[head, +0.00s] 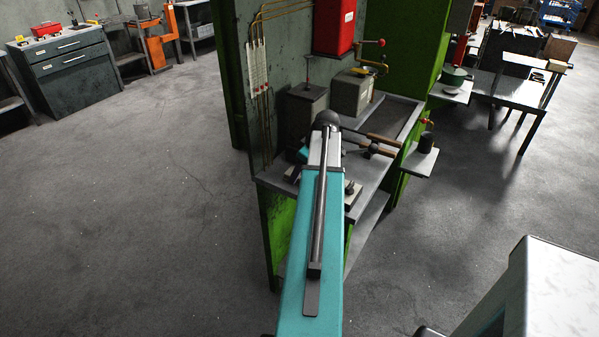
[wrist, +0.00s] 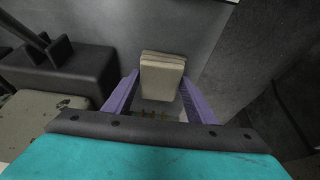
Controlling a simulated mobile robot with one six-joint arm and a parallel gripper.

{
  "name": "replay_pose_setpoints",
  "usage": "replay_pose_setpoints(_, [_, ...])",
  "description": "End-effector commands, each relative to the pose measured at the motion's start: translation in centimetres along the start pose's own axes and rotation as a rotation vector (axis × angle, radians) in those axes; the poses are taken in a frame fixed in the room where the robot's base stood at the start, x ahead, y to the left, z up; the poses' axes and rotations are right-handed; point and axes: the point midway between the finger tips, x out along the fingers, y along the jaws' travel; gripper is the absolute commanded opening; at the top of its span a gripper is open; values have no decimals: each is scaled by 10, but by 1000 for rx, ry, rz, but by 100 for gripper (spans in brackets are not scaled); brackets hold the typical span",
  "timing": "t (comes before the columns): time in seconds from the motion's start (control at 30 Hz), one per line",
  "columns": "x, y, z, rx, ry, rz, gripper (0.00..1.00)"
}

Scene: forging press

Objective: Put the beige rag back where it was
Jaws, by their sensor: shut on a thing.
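The beige rag (wrist: 162,78) shows in the wrist view as a small folded block with layered edges. My gripper (wrist: 160,92) has its two purple fingers on either side of the rag and is shut on it. Behind the rag is a plain grey surface; I cannot tell whether the rag touches it. In the head view my own teal arm reaches over the grey bench (head: 378,172) of the green press and hides the gripper and rag.
In the wrist view a dark block (wrist: 75,75) with a bar stands close on the left. In the head view, a dark box (head: 306,112), a grey box with a crank (head: 351,92) and wooden-handled tools (head: 383,139) crowd the bench. A side shelf (head: 418,163) holds a black cup.

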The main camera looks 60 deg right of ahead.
Motion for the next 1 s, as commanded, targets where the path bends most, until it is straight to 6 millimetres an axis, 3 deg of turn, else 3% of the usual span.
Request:
replay_pose_setpoints(0.07, [2, 0, 1, 0, 0, 0, 27])
replay_pose_setpoints(0.1, [2, 0, 1, 0, 0, 0, 56])
replay_pose_setpoints(0.2, [2, 0, 1, 0, 0, 0, 70])
replay_pose_setpoints(0.67, [-3, 0, 0, 0, 0, 1, 70])
replay_pose_setpoints(1.0, [-31, 1, 0, 1, 1, 3, 70])
